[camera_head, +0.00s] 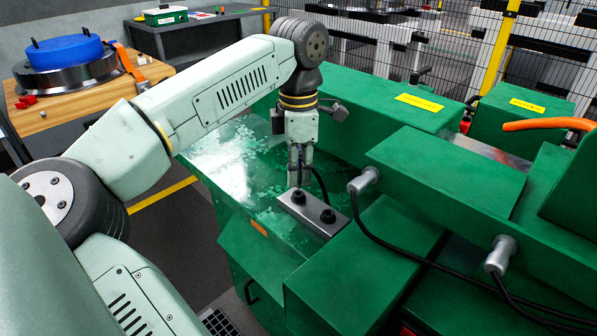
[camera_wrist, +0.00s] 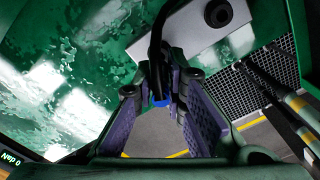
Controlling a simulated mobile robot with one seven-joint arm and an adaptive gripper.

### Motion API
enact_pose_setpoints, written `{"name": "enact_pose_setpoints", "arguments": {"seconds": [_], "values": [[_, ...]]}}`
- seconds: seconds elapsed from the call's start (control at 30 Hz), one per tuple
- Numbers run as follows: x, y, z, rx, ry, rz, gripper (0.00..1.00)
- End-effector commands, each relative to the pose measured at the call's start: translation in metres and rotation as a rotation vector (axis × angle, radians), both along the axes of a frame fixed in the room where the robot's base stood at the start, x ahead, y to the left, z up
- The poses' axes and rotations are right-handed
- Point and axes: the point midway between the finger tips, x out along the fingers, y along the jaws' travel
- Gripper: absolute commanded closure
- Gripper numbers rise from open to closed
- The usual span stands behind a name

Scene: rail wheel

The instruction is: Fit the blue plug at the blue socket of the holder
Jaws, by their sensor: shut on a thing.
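The holder (camera_head: 310,218) is a grey metal block with two round black sockets, lying on the green machine. My gripper (camera_head: 299,178) points down just above or behind its left end, close to the left socket (camera_head: 298,197). In the wrist view, my gripper (camera_wrist: 160,86) is shut on the blue plug (camera_wrist: 160,101), which shows as a small blue ring between the fingertips. A black cable (camera_wrist: 156,45) rises from it. The holder (camera_wrist: 190,45) shows beyond the fingers with one black socket (camera_wrist: 218,13). No blue marking shows on the sockets; whether plug and holder touch cannot be told.
Two grey cylinders with black cables (camera_head: 363,180) (camera_head: 497,256) stick out of the green housing at right. Raised green blocks (camera_head: 350,262) stand in front of the holder. A wooden table (camera_head: 160,75) with a blue-topped wheel part (camera_head: 66,55) stands at far left.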

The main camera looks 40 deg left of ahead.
Motion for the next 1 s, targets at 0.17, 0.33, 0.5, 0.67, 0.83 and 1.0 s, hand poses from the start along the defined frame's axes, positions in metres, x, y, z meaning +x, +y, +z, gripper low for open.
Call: {"name": "enact_pose_setpoints", "arguments": {"seconds": [0.17, 0.33, 0.5, 0.67, 0.83, 1.0], "values": [[-0.019, -0.015, 0.006, 0.002, -0.001, 0.000, 1.00], [-0.054, -0.044, 0.011, 0.002, -0.001, 0.000, 1.00], [-0.087, -0.073, 0.016, 0.002, -0.001, -0.001, 1.00], [-0.109, -0.092, 0.020, 0.001, -0.001, -0.001, 1.00], [-0.120, -0.102, 0.022, 0.000, 0.000, 0.000, 1.00], [-0.122, -0.104, 0.023, 0.000, 0.000, 0.000, 1.00]]}}
